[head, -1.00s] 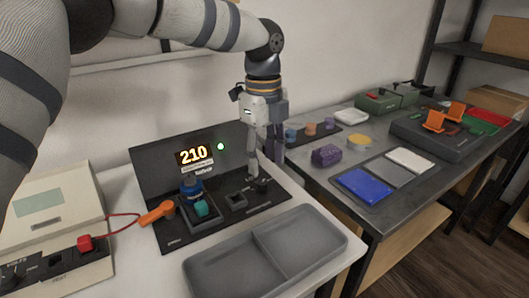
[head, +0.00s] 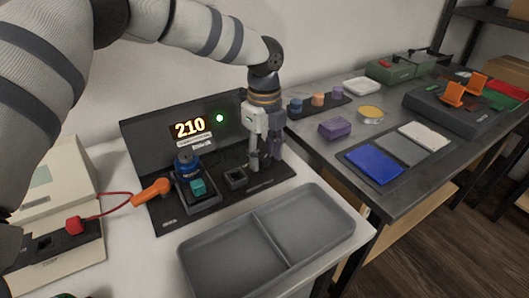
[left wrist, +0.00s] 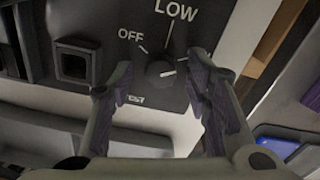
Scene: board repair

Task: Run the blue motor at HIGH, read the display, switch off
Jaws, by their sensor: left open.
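The blue motor (head: 187,166) stands upright in a dock on the black test panel, with a teal clamp block (head: 198,188) in front of it. The display (head: 190,128) reads 210, and a green light (head: 219,118) beside it is lit. My left gripper (head: 265,163) is open over the right part of the panel. In the left wrist view, the round dial (left wrist: 161,74) lies between its open fingers (left wrist: 160,85), with OFF and LOW labels visible. A finger covers the right-hand label, and the dial's exact setting is hard to tell. My right gripper is out of view.
A grey two-part tray (head: 270,240) lies in front of the panel. An orange plug (head: 152,192) on a red lead is at the panel's left, near a beige instrument (head: 55,190). The metal table (head: 395,205) at right holds a purple block (head: 335,128) and coloured pads.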

